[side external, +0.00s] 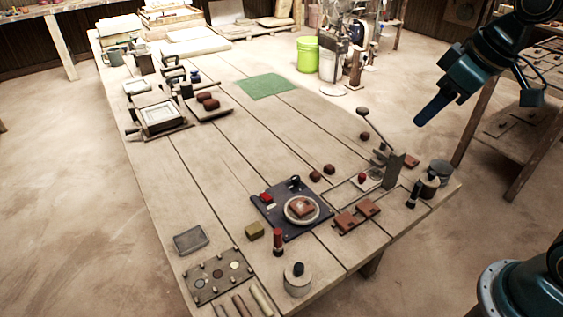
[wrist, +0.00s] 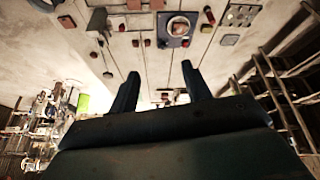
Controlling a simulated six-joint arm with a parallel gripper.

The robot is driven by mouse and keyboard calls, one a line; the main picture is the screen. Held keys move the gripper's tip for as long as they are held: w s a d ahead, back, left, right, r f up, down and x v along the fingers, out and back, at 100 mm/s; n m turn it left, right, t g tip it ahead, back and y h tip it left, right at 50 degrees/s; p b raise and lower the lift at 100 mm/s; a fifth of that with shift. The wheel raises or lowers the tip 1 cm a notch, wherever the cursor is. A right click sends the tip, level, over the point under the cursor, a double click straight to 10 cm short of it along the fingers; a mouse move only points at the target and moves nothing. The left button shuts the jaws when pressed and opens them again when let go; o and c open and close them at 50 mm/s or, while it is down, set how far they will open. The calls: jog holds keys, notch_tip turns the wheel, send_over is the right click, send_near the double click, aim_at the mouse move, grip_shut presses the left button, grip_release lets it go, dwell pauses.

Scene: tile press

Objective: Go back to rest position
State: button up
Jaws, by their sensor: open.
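My gripper (side external: 432,107) is raised in the air to the right of the wooden table (side external: 225,160), apart from everything on it. In the wrist view my gripper (wrist: 161,84) shows two fingers spread apart with nothing between them. A tile press with a lever (side external: 380,155) stands at the table's right edge. Reddish clay tiles (side external: 367,208) lie beside it. A dark mat (side external: 266,212) holds a round white dish with a clay piece on it; the mat also shows in the wrist view (wrist: 163,32).
A green cloth (side external: 266,86) lies on the table's far part. Several clay lumps (side external: 329,169), a grey lidded jar (side external: 297,280) and a peg board (side external: 218,275) are spread over it. A lime bucket (side external: 307,54) stands behind. Shelving (side external: 510,130) is at the right.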

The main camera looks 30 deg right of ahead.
jog(key=s+f+m, duration=0.1)
jog(key=s+m, duration=0.1)
jog(key=s, duration=0.9)
jog(key=shift+s+d+m+t+h, duration=0.15)
jog(key=shift+d+m+t+h, duration=0.15)
jog(key=shift+d, duration=0.15)
